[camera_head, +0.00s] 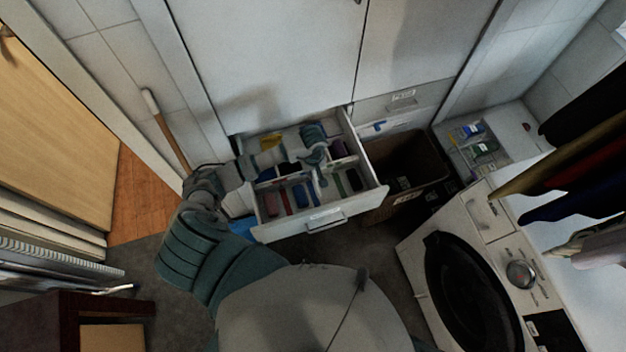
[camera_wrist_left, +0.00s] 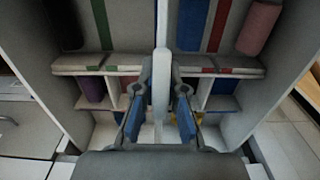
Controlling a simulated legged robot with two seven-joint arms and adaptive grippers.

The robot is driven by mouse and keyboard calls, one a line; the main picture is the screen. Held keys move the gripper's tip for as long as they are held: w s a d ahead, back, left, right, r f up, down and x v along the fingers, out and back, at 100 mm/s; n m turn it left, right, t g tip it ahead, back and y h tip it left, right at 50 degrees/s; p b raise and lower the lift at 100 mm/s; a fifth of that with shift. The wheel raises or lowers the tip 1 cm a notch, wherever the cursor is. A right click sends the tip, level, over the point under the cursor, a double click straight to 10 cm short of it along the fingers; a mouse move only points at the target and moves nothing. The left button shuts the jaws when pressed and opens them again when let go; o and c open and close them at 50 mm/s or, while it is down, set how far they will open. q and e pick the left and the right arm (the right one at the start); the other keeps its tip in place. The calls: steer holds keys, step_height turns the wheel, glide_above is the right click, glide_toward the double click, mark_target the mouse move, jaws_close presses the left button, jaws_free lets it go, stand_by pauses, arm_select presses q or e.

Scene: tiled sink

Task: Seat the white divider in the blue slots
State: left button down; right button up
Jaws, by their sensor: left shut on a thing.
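The white divider (camera_wrist_left: 161,40) runs up the middle of the left wrist view as a thin upright panel. My left gripper (camera_wrist_left: 161,78) is shut on it, one finger on each side. In the head view my left gripper (camera_head: 316,152) is over the open white drawer (camera_head: 329,219), and its arm comes in from the left. A crosspiece (camera_wrist_left: 235,66) in the drawer carries green and red marks. Green and red strips show on the drawer floor. I cannot make out the blue slots, and whether the divider sits in any slot is unclear. My right gripper is not in view.
A dark bin (camera_head: 412,160) stands right of the drawer. A washing machine (camera_head: 470,270) is at lower right, with hanging clothes above. A wooden-handled stick (camera_head: 168,132) leans left.

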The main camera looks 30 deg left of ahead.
arm_select(q)
steer(key=f+g+h+b, duration=0.1)
steer(key=b, duration=0.3)
steer(key=shift+s+f+g+h, duration=0.1)
steer(key=shift+f+g+h, duration=0.05)
steer(key=shift+g+h, duration=0.15)
steer(key=g+h+b, duration=0.1)
steer(key=b, duration=0.2)
steer(key=shift+f+h, duration=0.4)
step_height(320, 180, down, 5)
steer(key=shift+s+d+r, duration=0.1)
steer(key=shift+d, duration=0.05)
steer(key=shift+f, duration=2.2)
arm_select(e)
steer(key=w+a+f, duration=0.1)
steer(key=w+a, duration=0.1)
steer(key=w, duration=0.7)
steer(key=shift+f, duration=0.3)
